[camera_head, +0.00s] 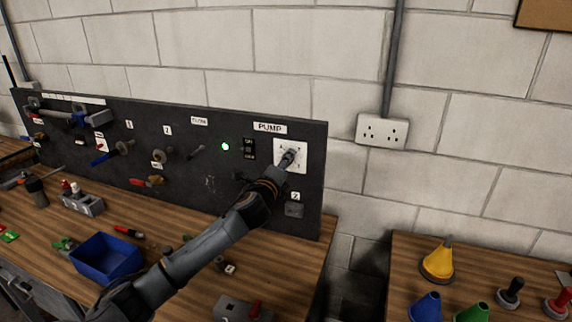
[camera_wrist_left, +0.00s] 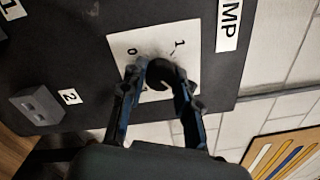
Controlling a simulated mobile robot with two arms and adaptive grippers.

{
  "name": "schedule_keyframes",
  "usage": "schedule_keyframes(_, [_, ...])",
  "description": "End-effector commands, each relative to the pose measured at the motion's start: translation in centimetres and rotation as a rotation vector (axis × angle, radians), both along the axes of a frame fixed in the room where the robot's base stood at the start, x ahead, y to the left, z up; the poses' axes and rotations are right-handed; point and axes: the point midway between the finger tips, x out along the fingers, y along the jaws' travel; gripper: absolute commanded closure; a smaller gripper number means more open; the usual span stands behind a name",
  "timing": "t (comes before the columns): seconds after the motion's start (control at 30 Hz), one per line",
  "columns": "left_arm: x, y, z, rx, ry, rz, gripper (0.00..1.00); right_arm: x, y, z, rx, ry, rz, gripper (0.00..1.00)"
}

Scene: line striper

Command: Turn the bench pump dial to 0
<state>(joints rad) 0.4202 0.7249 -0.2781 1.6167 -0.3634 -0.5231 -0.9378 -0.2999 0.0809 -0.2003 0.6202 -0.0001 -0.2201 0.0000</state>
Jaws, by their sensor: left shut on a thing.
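The pump dial is a dark knob (camera_wrist_left: 160,72) on a white plate (camera_head: 299,155) under the PUMP label (camera_head: 269,128), at the right end of the dark upright panel. The wrist view shows the plate with a 0 and a 1 printed on it, either side of the knob. My left gripper (camera_head: 289,157) reaches the plate, and in the wrist view its two fingers (camera_wrist_left: 163,88) are closed around the knob. The fingers hide part of the knob, and I cannot tell exactly which mark it points to. My right gripper is not in view.
The panel (camera_head: 225,180) carries a lit green lamp (camera_head: 225,146), a switch (camera_head: 249,150) and several valves. A blue bin (camera_head: 106,258) stands on the wooden bench. A wall socket (camera_head: 382,131) is to the right.

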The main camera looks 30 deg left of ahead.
Motion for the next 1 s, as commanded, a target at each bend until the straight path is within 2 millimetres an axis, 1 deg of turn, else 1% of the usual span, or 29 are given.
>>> schedule_keyframes(0.43, [0.00, 0.00, -0.01, -0.416, -0.101, 0.001, 1.00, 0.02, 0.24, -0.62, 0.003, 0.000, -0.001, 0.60])
schedule_keyframes(1.0, [0.01, -0.01, 0.02, -0.943, -0.227, 0.002, 1.00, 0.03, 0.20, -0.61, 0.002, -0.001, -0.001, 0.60])
